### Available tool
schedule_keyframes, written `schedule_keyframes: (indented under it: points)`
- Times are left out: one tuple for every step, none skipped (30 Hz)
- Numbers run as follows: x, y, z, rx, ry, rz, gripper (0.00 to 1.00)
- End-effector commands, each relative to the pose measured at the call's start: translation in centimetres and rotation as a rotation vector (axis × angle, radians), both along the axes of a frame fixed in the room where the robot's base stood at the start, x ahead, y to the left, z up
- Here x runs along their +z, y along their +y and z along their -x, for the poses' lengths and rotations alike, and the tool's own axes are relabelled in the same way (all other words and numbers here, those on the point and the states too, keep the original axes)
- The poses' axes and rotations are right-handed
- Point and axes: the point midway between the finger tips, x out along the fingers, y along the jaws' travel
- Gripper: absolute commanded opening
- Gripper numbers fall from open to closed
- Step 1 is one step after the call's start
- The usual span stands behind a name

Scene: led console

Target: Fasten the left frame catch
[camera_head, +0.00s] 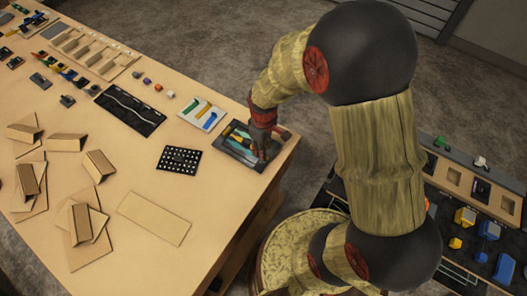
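A dark rectangular frame (232,155) lies flat near the right corner of the wooden table. A grey panel with small yellow and teal shapes shows inside it. My gripper (260,152) is over the right part of the frame, pointing down, and hides some of it. I cannot tell whether its fingers touch the frame, or whether they are open or shut. The left frame catch is too small to make out, and so is its position.
A white board with coloured strips (203,114) and a black dotted panel (179,158) lie close to the frame. Cardboard pieces (82,222) cover the table's left front. A flat tan sheet (154,218) lies in front. A second bench (468,165) with bins stands right.

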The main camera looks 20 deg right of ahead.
Motion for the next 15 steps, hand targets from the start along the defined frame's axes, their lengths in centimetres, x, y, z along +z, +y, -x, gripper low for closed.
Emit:
schedule_keyframes:
  points:
    - [1.2, 0.0, -0.2, 0.000, -0.006, -0.001, 0.28]
    - [1.9, 0.0, -0.2, 0.000, -0.006, 0.000, 0.28]
    - [2.7, 0.0, -0.2, 0.000, -0.006, -0.001, 0.28]
    - [3.3, 0.0, -0.1, 0.000, -0.005, 0.000, 0.28]
    - [4.0, 0.0, -0.2, 0.000, -0.006, 0.000, 0.28]
    - [4.7, 0.0, -0.2, 0.000, -0.005, 0.000, 0.28]
    - [5.3, 0.0, -0.2, 0.000, -0.005, 0.000, 0.28]
    - [5.8, 0.0, -0.1, 0.000, -0.004, 0.000, 0.28]
    - [6.5, 0.0, -0.1, 0.000, -0.005, 0.000, 0.28]
    - [7.0, 0.0, -0.1, 0.000, -0.004, 0.000, 0.28]
    - [7.4, 0.0, -0.1, 0.000, -0.003, 0.000, 0.28]
    - [7.9, 0.0, -0.1, 0.000, -0.003, 0.000, 0.28]
    - [8.2, 0.0, -0.1, 0.000, -0.002, 0.000, 0.28]
    - [8.5, 0.0, -0.1, 0.000, -0.001, 0.000, 0.28]
    - [8.8, 0.0, -0.1, 0.000, -0.002, 0.000, 0.28]
